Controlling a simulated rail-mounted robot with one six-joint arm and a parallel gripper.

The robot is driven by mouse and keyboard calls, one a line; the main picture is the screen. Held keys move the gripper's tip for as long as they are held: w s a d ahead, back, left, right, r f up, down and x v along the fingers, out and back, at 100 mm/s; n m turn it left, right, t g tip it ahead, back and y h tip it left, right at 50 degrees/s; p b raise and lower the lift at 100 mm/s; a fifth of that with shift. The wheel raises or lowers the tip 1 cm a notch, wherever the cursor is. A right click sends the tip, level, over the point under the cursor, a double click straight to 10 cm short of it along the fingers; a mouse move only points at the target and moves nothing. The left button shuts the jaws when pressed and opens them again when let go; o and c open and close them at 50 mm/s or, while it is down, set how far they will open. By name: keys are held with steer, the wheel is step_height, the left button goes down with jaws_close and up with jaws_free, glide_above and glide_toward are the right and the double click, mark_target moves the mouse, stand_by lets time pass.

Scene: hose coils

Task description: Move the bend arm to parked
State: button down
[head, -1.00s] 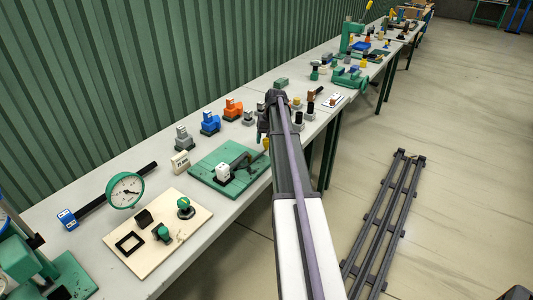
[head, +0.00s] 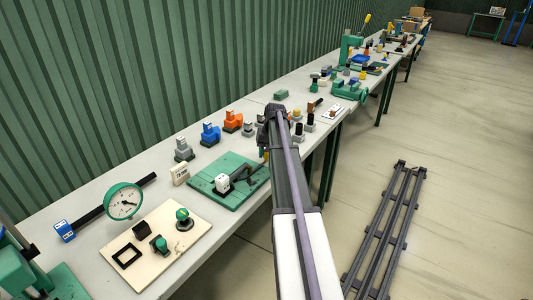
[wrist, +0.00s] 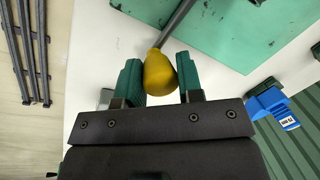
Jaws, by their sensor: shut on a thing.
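The bend arm is a dark grey bar (wrist: 180,24) ending in a yellow knob (wrist: 158,76). I see no readable parked mark.
A beige board (head: 118,270) with knobs and a round gauge (head: 125,201) lie nearer. Blue (head: 210,134) and orange (head: 232,122) blocks and a small label stand (head: 180,174) stand behind the plate. Grey rails (head: 385,230) lie on the open floor to the right.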

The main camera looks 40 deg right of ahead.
steer(key=s+m, duration=0.1)
steer(key=s, duration=0.1)
steer(key=s+m, duration=0.2)
steer(key=s, duration=0.1)
steer(key=shift+a+m+t, duration=0.2)
steer(key=shift+m+t, duration=0.1)
steer(key=c, duration=0.8)
jaws_free()
steer(key=shift+o, duration=0.2)
step_height(320, 180, up, 11)
steer(key=s+d+p, duration=0.1)
steer(key=p, duration=0.9)
steer(key=shift+s+d+f+p, duration=0.15)
steer(key=shift+s+f+p, duration=0.05)
steer(key=shift+s+p, duration=0.1)
